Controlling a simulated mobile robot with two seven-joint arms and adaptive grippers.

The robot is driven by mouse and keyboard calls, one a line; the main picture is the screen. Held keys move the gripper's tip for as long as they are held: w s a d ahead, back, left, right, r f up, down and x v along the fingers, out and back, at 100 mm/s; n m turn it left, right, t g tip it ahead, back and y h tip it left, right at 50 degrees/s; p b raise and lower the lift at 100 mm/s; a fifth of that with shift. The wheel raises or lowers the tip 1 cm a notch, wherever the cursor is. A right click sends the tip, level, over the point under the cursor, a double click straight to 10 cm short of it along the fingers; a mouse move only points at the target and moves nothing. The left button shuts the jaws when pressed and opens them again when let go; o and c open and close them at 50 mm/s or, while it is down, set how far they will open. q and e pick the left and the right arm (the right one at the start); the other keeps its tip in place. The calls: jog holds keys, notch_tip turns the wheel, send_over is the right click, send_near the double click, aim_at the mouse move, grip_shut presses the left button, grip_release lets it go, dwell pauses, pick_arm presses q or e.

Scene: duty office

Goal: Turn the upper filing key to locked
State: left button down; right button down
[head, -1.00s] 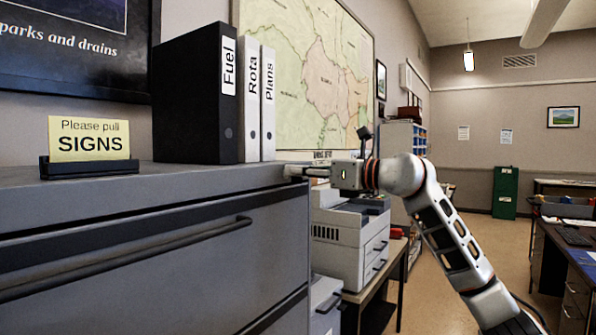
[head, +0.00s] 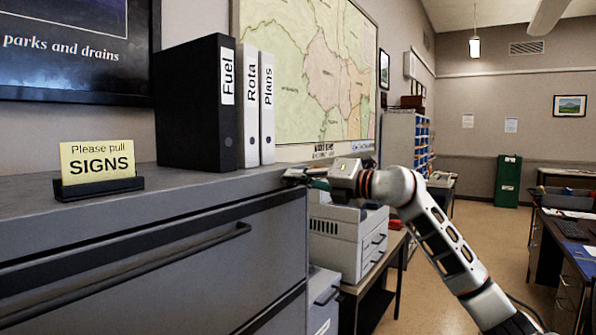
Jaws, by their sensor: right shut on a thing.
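The grey filing cabinet (head: 150,262) fills the lower left, with a long dark drawer handle across its upper drawer. My right gripper (head: 292,176) reaches in from the right, its fingertips at the cabinet's upper right front corner. It is shut on the upper filing key, which is too small and too covered by the fingers to make out. Whether the lock is turned cannot be seen. A small green patch shows beside the fingers. My left gripper is not in view.
On the cabinet top stand a yellow sign (head: 97,162) in a dark holder, a black Fuel binder (head: 190,105) and two white binders (head: 259,110). A grey printer (head: 345,240) stands close below my right gripper. Open floor lies to the right, before a desk (head: 560,262).

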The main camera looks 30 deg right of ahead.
jog(key=shift+d+r+m+p, duration=0.15)
jog(key=shift+m+p, duration=0.35)
jog(key=shift+m, duration=0.5)
jog(key=m+p, duration=0.2)
jog(key=m, duration=0.1)
pick_arm(q)
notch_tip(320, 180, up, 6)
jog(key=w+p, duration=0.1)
jog(key=shift+p, duration=0.3)
pick_arm(e)
jog(key=shift+f+m, duration=0.2)
jog(key=shift+m, duration=0.5)
jog(key=shift+f+m, duration=0.15)
jog(key=shift+m, duration=0.55)
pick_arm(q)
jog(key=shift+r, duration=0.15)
pick_arm(e)
jog(key=shift+f+m, duration=0.1)
jog(key=shift+m, duration=0.2)
jog(key=c, duration=2.2)
grip_release()
